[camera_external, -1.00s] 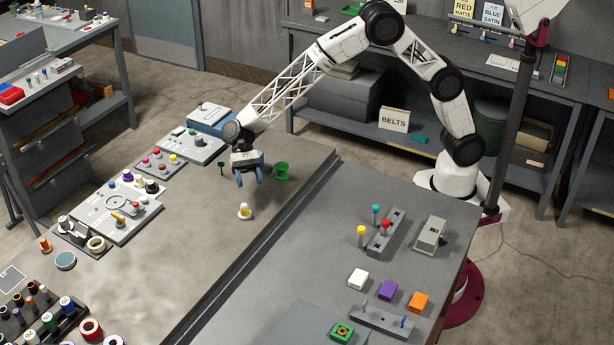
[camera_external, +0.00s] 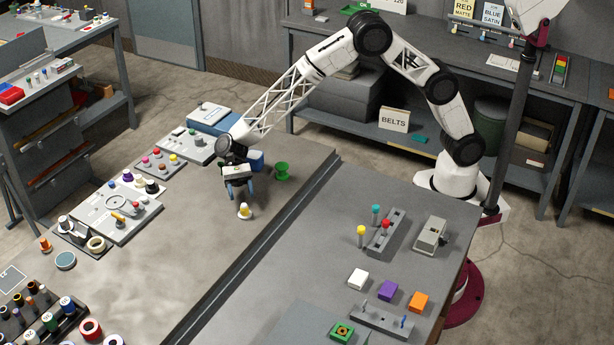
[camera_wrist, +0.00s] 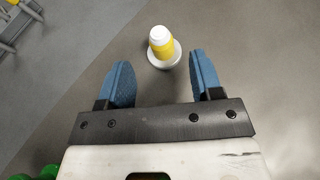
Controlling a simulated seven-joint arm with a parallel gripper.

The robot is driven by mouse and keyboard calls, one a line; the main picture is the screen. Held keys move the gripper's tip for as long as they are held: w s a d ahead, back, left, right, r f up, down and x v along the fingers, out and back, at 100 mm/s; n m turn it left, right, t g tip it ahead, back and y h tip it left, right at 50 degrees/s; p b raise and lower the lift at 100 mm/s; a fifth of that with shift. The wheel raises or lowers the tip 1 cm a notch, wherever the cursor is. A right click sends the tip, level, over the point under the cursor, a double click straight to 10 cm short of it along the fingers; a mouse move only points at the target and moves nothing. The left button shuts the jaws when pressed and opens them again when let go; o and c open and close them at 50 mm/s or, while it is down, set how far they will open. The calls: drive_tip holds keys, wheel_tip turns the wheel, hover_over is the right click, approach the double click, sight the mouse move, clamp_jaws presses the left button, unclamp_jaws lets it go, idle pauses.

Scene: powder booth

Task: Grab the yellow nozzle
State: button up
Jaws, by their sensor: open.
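The yellow nozzle (camera_external: 244,211) stands on the grey table near its middle, with a white top and a white base around a yellow body. In the wrist view, the nozzle (camera_wrist: 161,45) lies ahead of the gap between my fingertips, nearer the right finger, with nothing touching it. My gripper (camera_external: 240,195) is above the table, just behind and slightly left of the nozzle in the external view. Its two blue fingers are apart and empty, and they also show in the wrist view (camera_wrist: 160,72).
A grey board with a ring (camera_external: 122,203) lies to the left. The table around the nozzle is clear.

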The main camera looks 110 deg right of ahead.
sight(244, 208)
drive_tip(key=shift+a+f, duration=0.15)
drive_tip(key=shift+a, duration=0.25)
drive_tip(key=shift+a, duration=0.1)
drive_tip(key=shift+x, duration=2.55)
drive_tip(key=shift+f, duration=0.1)
drive_tip(key=c, duration=1)
